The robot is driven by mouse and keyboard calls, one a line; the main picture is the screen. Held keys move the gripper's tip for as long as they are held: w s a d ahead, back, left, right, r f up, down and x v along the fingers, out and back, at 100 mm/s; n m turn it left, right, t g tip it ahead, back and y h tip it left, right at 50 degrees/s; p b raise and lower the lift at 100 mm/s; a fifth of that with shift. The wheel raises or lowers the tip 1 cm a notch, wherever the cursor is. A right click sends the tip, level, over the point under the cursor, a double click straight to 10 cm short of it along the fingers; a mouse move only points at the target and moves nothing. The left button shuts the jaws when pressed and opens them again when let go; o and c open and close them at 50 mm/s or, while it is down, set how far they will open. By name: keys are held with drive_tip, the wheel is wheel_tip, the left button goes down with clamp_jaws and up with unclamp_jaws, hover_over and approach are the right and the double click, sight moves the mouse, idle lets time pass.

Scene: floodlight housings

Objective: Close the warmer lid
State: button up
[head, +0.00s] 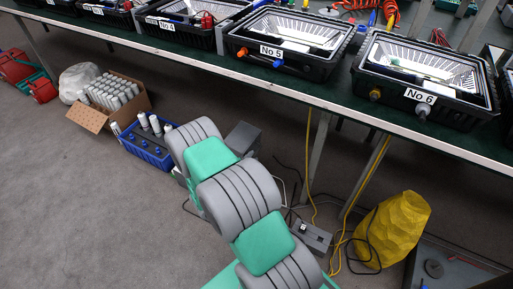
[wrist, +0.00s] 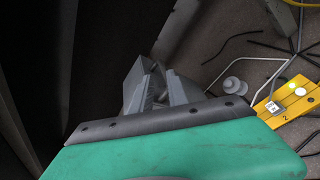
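No warmer or lid that I can make out shows in either view. The head view shows black floodlight housings with silver reflectors on a long bench, among them No 5 (head: 292,40) and No 6 (head: 425,75). My green and grey arm reaches down in front of the bench towards the floor. In the wrist view my gripper (wrist: 158,82) points at a dark area, with its grey fingers near each other. Whether there is a gap between them is unclear, and I see nothing held. The gripper cannot be made out clearly in the head view.
A cardboard box of white tubes (head: 108,98) and a blue crate (head: 148,150) stand on the floor at left. A yellow faceted object (head: 393,230) and loose cables lie under the bench. A yellow strip (wrist: 292,98) shows in the wrist view. Carpet at lower left is clear.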

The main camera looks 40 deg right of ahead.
sight(257, 151)
drive_tip(key=w+d+f+n, duration=0.1)
drive_tip(key=w+d+f+b, duration=0.1)
drive_tip(key=d, duration=0.1)
drive_tip(key=w+d+f+n+t+b, duration=0.1)
drive_tip(key=d, duration=0.1)
drive_tip(key=shift+f+n, duration=0.3)
drive_tip(key=shift+f, duration=0.05)
drive_tip(key=shift+w+d, duration=0.4)
drive_tip(key=shift+d, duration=0.1)
drive_tip(key=shift+c, duration=0.6)
clamp_jaws()
